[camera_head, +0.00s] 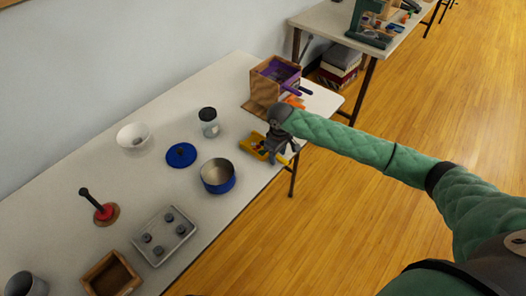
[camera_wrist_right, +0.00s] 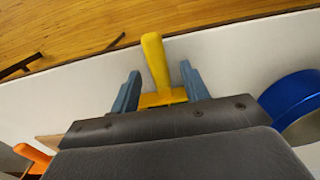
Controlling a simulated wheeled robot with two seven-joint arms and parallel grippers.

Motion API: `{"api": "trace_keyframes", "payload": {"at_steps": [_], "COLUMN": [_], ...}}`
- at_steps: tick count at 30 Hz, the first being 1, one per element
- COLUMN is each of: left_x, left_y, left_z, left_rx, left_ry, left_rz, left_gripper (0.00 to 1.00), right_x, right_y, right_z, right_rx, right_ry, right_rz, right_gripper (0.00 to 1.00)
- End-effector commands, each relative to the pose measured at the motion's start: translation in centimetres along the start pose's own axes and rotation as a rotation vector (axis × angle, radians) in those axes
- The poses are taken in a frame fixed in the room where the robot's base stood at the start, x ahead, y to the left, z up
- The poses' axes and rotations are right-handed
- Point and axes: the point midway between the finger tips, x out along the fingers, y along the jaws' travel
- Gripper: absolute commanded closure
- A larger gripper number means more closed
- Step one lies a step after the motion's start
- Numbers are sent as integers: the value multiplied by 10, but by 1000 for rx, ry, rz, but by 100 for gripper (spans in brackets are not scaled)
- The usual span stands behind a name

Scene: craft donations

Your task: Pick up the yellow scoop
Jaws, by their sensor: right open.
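The yellow scoop (camera_head: 252,142) lies on the white table near its front edge, partly hidden by my right gripper (camera_head: 275,152) in the head view. In the right wrist view its handle (camera_wrist_right: 155,58) points away toward the table's edge. My right gripper (camera_wrist_right: 160,69) is open, with one blue-grey finger on each side of the scoop. Gaps show between the fingers and the handle. The near part of the scoop is hidden behind the gripper body. My left gripper is not in view.
A blue pot (camera_head: 218,186) stands close to the scoop. A wooden box (camera_head: 262,91) with a purple scoop (camera_head: 296,88) and an orange item (camera_head: 294,101) are behind my right gripper. A jar (camera_head: 208,128), blue lid (camera_head: 181,155) and white bowl (camera_head: 133,145) stand farther left.

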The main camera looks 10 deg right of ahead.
Motion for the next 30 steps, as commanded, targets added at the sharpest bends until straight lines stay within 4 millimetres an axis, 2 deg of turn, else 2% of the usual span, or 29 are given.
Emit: {"api": "trace_keyframes", "payload": {"at_steps": [9,16,30], "left_x": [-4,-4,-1], "left_y": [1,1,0], "left_z": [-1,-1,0], "left_rx": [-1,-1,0], "left_ry": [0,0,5], "left_rz": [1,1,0], "left_gripper": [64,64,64], "right_x": [1,1,-5], "right_y": [0,0,0], "right_z": [0,0,0], "right_rx": [0,0,0], "right_ry": [0,0,0], "right_rz": [0,0,0], "right_gripper": [55,100,100]}}
